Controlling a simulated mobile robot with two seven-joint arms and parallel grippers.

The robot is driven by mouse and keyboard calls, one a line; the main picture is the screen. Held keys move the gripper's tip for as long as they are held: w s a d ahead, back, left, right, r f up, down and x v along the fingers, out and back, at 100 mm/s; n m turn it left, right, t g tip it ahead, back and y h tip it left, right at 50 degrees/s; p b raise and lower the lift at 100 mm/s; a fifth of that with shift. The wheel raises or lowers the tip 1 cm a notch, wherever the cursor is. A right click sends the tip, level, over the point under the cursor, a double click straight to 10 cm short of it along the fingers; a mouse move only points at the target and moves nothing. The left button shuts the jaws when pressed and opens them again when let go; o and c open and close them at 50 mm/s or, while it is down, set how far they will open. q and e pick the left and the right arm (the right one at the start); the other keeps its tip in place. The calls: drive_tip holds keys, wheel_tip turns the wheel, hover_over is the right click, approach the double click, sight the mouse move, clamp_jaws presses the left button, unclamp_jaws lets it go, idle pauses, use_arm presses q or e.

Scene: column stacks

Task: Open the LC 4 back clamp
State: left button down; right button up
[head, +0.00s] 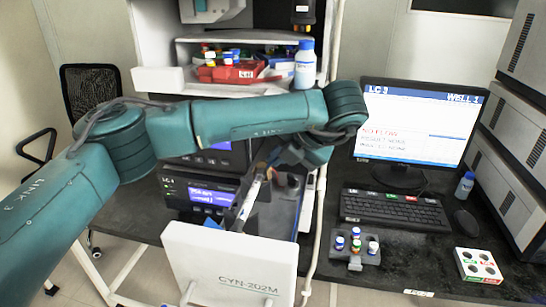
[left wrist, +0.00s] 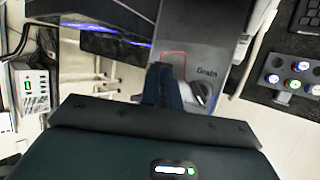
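My left arm reaches across the head view and bends back down. Its gripper (head: 272,158) hangs over the bench around the top of a slim white tilted rod (head: 248,198); I cannot tell whether it touches it. In the left wrist view the dark blue fingers (left wrist: 166,88) point at a grey panel (left wrist: 208,42) marked "Drain" with a red square outline. A rounded grey part sits beside them. The gap between the fingers does not show clearly. I cannot make out the LC 4 back clamp. My right gripper is not in view.
A dark vial rack (head: 372,258) and a white holder (head: 479,266) are in front. A white vertical pipe (head: 318,225) runs close right of the gripper. Instruments with lit displays stand left.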

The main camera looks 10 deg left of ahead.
use_arm(q)
drive_tip(key=shift+d+f+y, duration=0.25)
drive_tip(key=shift+d+y, duration=0.05)
drive_tip(key=shift+y, duration=0.4)
drive_tip(key=c, duration=1.6)
unclamp_jaws()
drive_tip(key=shift+d, duration=0.1)
drive_tip(key=v, duration=1.3)
drive_tip(key=shift+s, duration=0.2)
